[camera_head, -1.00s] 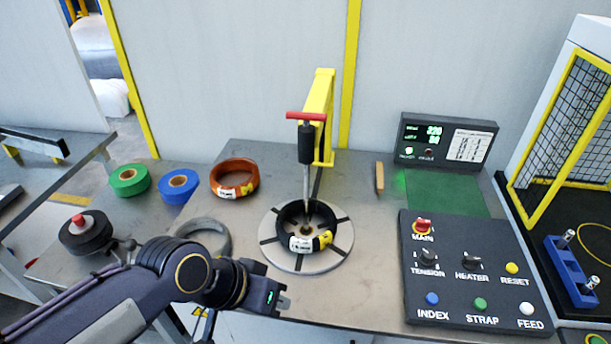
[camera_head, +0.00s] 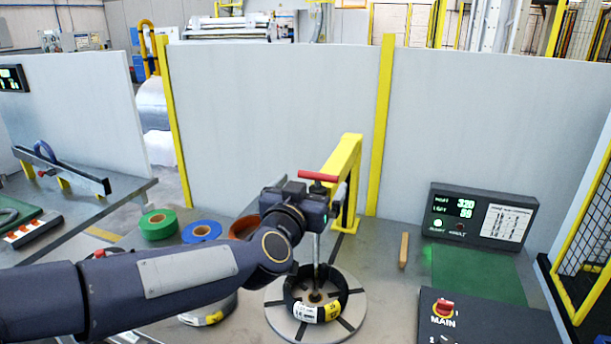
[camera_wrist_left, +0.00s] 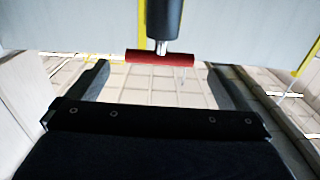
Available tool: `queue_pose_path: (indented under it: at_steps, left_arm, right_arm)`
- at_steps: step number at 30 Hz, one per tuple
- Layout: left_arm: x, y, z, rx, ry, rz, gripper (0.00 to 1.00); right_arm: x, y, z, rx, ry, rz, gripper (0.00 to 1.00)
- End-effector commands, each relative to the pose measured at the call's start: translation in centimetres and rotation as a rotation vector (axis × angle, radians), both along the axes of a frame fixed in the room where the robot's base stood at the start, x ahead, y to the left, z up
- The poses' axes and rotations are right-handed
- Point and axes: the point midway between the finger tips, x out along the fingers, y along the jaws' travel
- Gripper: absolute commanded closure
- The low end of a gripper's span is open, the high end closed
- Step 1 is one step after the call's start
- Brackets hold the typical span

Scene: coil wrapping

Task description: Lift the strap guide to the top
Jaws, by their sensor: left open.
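The strap guide's red crossbar handle (camera_head: 318,176) sits at the top of its upright rod (camera_head: 316,250), beside the yellow post (camera_head: 346,165). My left gripper (camera_head: 326,203) is just under the red handle in the head view and hides the guide's black grip. In the left wrist view the red handle (camera_wrist_left: 160,57) lies crosswise just beyond the two spread fingers (camera_wrist_left: 160,82), with the black grip (camera_wrist_left: 164,18) above it in the picture. The gripper is open and empty. A black coil with white and yellow labels (camera_head: 318,312) lies on the round plate (camera_head: 275,300) below. My right gripper is out of view.
Green (camera_head: 158,224) and blue (camera_head: 201,231) tape rolls lie to the left, with an orange coil (camera_head: 243,228) partly behind my arm. The control panel (camera_head: 480,320) and display (camera_head: 480,216) stand right. A partition wall (camera_head: 270,110) closes the back.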

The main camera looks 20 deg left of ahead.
Motion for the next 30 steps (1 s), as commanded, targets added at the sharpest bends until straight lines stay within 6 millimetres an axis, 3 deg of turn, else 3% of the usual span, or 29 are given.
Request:
queue_pose_path:
  at_steps: [12, 24, 30]
  left_arm:
    - [6.1, -0.1, -0.1, 0.0, 0.001, 0.001, 0.0]
    - [7.2, -0.2, 0.0, -0.002, 0.001, -0.002, 0.0]
    - [7.2, -0.2, 0.0, -0.002, 0.001, -0.002, 0.24]
  right_arm:
    - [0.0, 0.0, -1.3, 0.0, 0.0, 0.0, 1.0]
    - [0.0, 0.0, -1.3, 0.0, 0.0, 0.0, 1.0]
    - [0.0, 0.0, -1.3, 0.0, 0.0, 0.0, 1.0]
